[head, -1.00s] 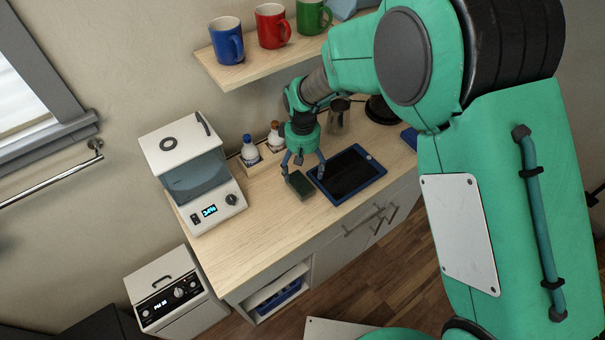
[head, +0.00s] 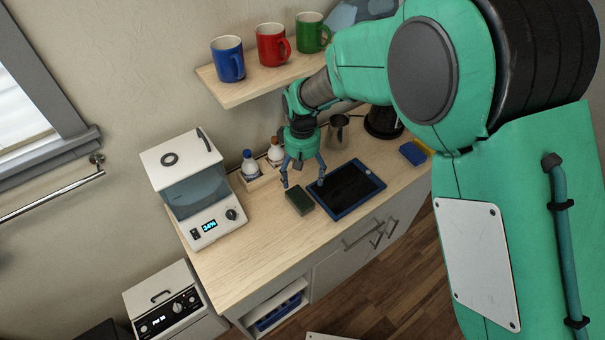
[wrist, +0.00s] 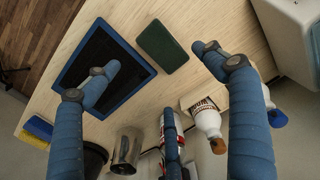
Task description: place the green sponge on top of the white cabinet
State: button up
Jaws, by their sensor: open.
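The green sponge (head: 299,200), a dark green block, lies flat on the wooden worktop beside the tablet's left edge. It also shows in the wrist view (wrist: 162,47). My gripper (head: 302,184) is open and empty, its fingertips just behind and above the sponge. In the wrist view my gripper (wrist: 160,60) has its fingers spread, with the sponge beyond the gap between them. The white-fronted cabinet (head: 335,268) stands under the worktop with door handles and an open shelf. A separate small white box unit (head: 165,300) with dials and a top handle stands at lower left.
A blue-framed tablet (head: 350,188) lies right of the sponge. Bottles (head: 250,165) in a holder and a metal jug (head: 338,132) stand behind. A white device with a display (head: 190,180) is left. A shelf with mugs (head: 272,45) hangs above. The worktop's front left is clear.

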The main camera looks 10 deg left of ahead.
dwell(0.3)
jog(key=s+d+r+m+t, duration=0.15)
jog(key=s+d+r, duration=0.25)
jog(key=d+r, duration=0.6)
jog(key=s+d+r+m+t, duration=0.1)
jog(key=s+d+r+m, duration=0.25)
jog(key=d+r, duration=0.65)
jog(key=s+d+r+m+t, duration=0.1)
jog(key=s+d+r, duration=0.3)
jog(key=s, duration=0.6)
jog(key=s+d+r+m+t, duration=0.2)
jog(key=s+d+r, duration=0.3)
jog(key=s, duration=0.5)
jog(key=shift+d+m, duration=0.5)
jog(key=shift+d, duration=0.75)
jog(key=shift+r, duration=0.1)
jog(key=shift+c, duration=0.2)
